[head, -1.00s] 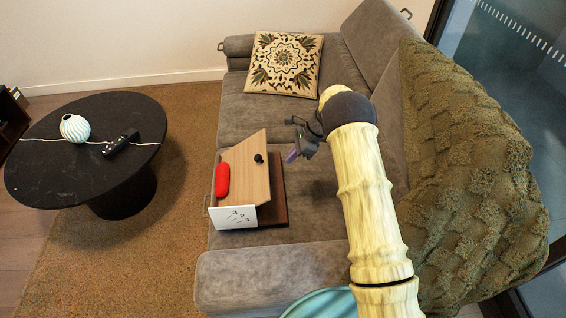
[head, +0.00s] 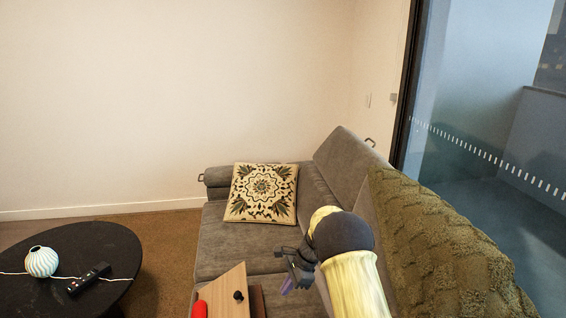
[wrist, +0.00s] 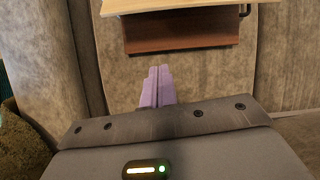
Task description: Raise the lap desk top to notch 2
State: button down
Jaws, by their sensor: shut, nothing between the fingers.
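The lap desk sits on the grey sofa, cut off by the bottom of the head view. Its light wood top (head: 226,292) is tilted up from the dark reddish-brown base (head: 258,301), with a black knob (head: 238,295) on it. The wrist view shows the top's edge (wrist: 190,5) above the base (wrist: 180,32), with a gap between. The numbered notch plate is out of view, so I cannot tell the notch. My gripper (head: 288,287) is shut and empty, right of the desk and apart from it; its purple fingers also show in the wrist view (wrist: 157,86).
A red object (head: 200,310) lies on the top's left part. A patterned cushion (head: 262,192) lies at the sofa's far end; a green knitted throw (head: 440,245) covers the backrest at right. A black round table (head: 105,252) holds a striped vase (head: 41,261) and a dark power strip (head: 89,279).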

jog(key=s+d+r+n+t+h, duration=0.1)
jog(key=s+d+r+n+h, duration=0.1)
jog(key=s+d+r+n, duration=0.5)
jog(key=s+d+r+n+t+h, duration=0.1)
jog(key=s+d+r+n, duration=0.15)
jog(key=s, duration=0.95)
jog(key=s+d+r+n+t+h, duration=0.15)
jog(key=s+d+r+n, duration=0.3)
jog(key=s, duration=0.45)
jog(key=w+p+v, duration=0.2)
jog(key=p+v, duration=0.7)
jog(key=p, duration=0.1)
jog(key=w+a+r+p+v, duration=0.1)
jog(key=w+p+v, duration=0.1)
jog(key=p+v, duration=0.8)
jog(key=shift+w+h+p, duration=0.25)
jog(key=shift+h+p, duration=0.1)
jog(key=shift+d, duration=0.1)
